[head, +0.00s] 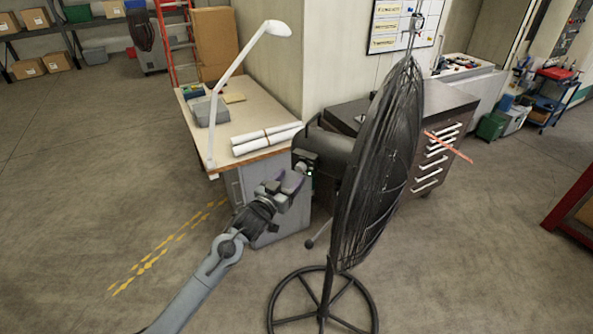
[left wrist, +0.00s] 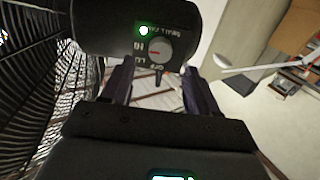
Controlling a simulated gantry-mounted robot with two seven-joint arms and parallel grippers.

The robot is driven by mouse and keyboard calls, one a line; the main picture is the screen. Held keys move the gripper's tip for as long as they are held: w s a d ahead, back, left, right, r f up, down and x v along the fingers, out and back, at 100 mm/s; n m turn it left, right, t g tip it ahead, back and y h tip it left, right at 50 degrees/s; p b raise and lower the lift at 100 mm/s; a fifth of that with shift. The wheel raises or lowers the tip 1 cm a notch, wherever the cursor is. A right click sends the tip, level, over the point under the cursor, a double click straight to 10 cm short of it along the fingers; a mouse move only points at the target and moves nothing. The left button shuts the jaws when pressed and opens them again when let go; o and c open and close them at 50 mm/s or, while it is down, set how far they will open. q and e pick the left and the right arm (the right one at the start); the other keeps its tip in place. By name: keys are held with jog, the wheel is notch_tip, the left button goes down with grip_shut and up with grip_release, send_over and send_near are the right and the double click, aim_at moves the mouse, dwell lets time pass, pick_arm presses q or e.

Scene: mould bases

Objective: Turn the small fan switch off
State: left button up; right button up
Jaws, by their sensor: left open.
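A large black pedestal fan (head: 380,165) stands right of centre in the head view. The back of its motor housing (head: 325,148) faces left and also fills the top of the left wrist view (left wrist: 105,25). On it is a round grey knob (left wrist: 160,50) with a red mark pointing left, towards the HI and LO labels; OFF is printed below. A green light (left wrist: 143,30) beside the knob is lit. My left gripper (head: 291,183) is open and empty just in front of the housing. In the wrist view its fingers (left wrist: 157,76) lie either side of the knob's lower end, apparently apart from it.
A workbench (head: 264,107) with a white lamp (head: 240,65) and paper rolls (head: 267,138) stands behind the gripper. A drawer cabinet (head: 440,135) is behind the fan. The fan's round base (head: 274,310) rests on the floor. The floor at left is clear.

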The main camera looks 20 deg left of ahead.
aim_at(299, 168)
pick_arm(q)
jog(key=shift+w+d, duration=0.25)
jog(key=shift+w, duration=0.85)
jog(key=shift+w+d, duration=0.2)
jog(key=shift+w, duration=0.9)
jog(key=c, duration=1)
